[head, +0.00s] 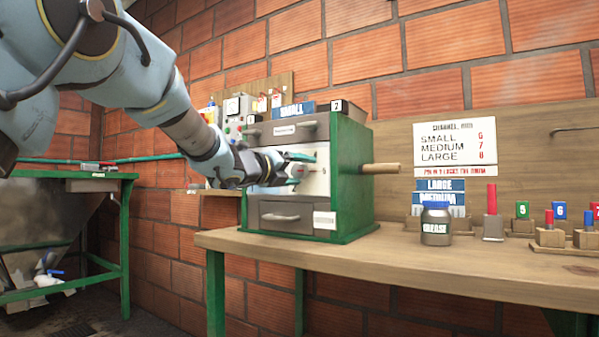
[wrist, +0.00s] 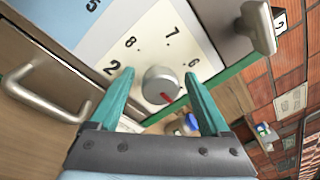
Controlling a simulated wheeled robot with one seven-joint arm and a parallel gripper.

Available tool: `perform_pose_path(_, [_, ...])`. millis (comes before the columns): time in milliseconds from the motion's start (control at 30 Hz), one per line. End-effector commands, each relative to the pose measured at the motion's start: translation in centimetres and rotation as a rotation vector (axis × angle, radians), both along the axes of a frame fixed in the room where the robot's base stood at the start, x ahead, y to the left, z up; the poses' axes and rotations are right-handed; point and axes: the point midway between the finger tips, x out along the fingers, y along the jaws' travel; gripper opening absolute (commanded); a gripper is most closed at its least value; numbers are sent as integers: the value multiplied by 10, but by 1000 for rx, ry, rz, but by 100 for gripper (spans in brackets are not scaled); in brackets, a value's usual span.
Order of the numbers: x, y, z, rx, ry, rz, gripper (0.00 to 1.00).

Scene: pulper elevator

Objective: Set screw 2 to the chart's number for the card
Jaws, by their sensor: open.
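A grey round knob (wrist: 161,80) sits on a white panel of the machine in the wrist view. A large 2 is printed beside it, and 8, 7 and 6 lie around it. Its red mark points down and slightly right in that picture, away from these numbers. My gripper (wrist: 156,84) is open, with one green finger on each side of the knob; I cannot tell whether they touch it. In the head view my gripper (head: 292,171) is at the machine front. The chart (head: 455,147) appears to read SMALL 6, MEDIUM 7, LARGE 8. A blue SMALL card (head: 291,110) stands on the machine.
The green-framed machine (head: 347,180) stands on a wooden bench (head: 400,262). Drawer handles (wrist: 40,97) and (wrist: 258,28) flank the panel.

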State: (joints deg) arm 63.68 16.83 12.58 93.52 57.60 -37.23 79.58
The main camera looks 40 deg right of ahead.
Motion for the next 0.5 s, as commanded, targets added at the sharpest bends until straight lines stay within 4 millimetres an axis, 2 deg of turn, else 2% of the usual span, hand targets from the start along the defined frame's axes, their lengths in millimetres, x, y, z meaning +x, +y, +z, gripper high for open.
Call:
perform_pose_path(67, [0,0,0,0,0,0,80])
perform_pose_path(500, [0,0,0,0,0,0,30])
